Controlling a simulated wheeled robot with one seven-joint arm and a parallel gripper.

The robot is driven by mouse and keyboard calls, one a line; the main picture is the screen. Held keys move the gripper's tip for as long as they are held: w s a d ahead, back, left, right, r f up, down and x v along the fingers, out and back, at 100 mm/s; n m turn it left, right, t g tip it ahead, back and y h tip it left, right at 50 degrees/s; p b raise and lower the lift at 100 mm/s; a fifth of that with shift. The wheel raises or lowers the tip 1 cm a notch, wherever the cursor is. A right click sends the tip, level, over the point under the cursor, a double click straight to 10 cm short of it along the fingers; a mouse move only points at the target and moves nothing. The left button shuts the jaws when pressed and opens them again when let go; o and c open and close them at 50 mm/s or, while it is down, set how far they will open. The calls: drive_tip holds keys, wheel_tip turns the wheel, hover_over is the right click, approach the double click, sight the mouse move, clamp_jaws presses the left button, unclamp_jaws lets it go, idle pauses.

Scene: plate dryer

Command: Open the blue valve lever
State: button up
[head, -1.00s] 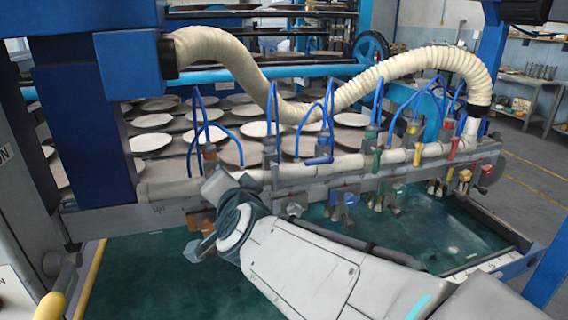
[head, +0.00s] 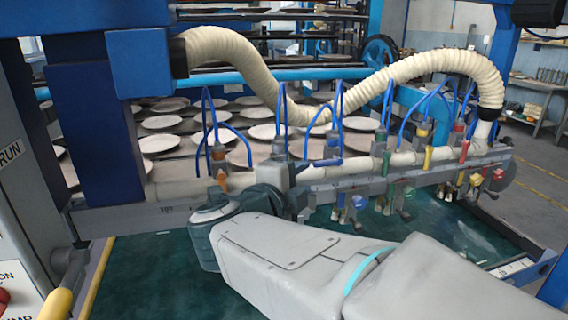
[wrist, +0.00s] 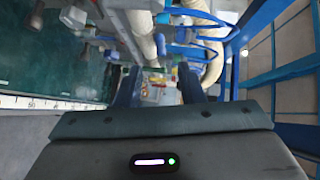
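The blue valve lever (head: 326,161) is a bar lying roughly level along the pale pipe, right of the orange lever. My gripper sits by the pipe to its left in the head view, its fingers mostly hidden behind my wrist. In the wrist view my gripper (wrist: 159,88) has its two dark fingers apart, with no object visibly held between them. Blue parts (wrist: 187,50) show beyond the fingers there, but I cannot tell which one is the lever. Contact with the lever is not visible.
Orange (head: 221,180), yellow (head: 427,160) and red (head: 463,150) levers line the pale pipe (head: 405,158). Blue hoses arch above it. A thick ribbed hose (head: 240,60) hangs behind. Plates (head: 158,143) lie on the racks. The green surface (head: 150,275) below is clear at left.

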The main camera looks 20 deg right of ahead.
sight(322, 165)
drive_tip(key=x, duration=1)
drive_tip(key=shift+c, duration=0.3)
clamp_jaws()
